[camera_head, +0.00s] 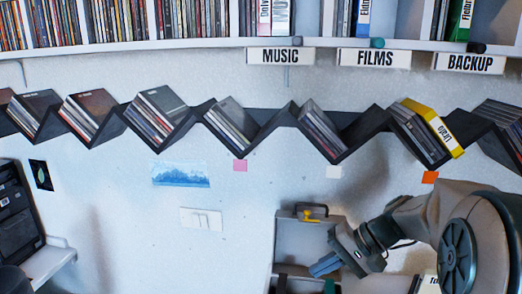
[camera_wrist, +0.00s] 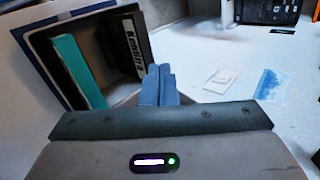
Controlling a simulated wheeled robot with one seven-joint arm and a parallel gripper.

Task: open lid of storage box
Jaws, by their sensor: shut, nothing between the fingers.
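The storage box shows at the bottom of the head view, partly cut off by the frame edge. In the wrist view the open box (camera_wrist: 122,92) holds a teal case (camera_wrist: 80,70) and a black case with white lettering (camera_wrist: 122,47). The shut fingers (camera_wrist: 158,84) are beside the box opening.
A zigzag shelf (camera_head: 190,128) with disc cases crosses the wall above. Higher is a shelf with signs such as MUSIC (camera_head: 281,56). A black device (camera_head: 17,215) stands at the left.

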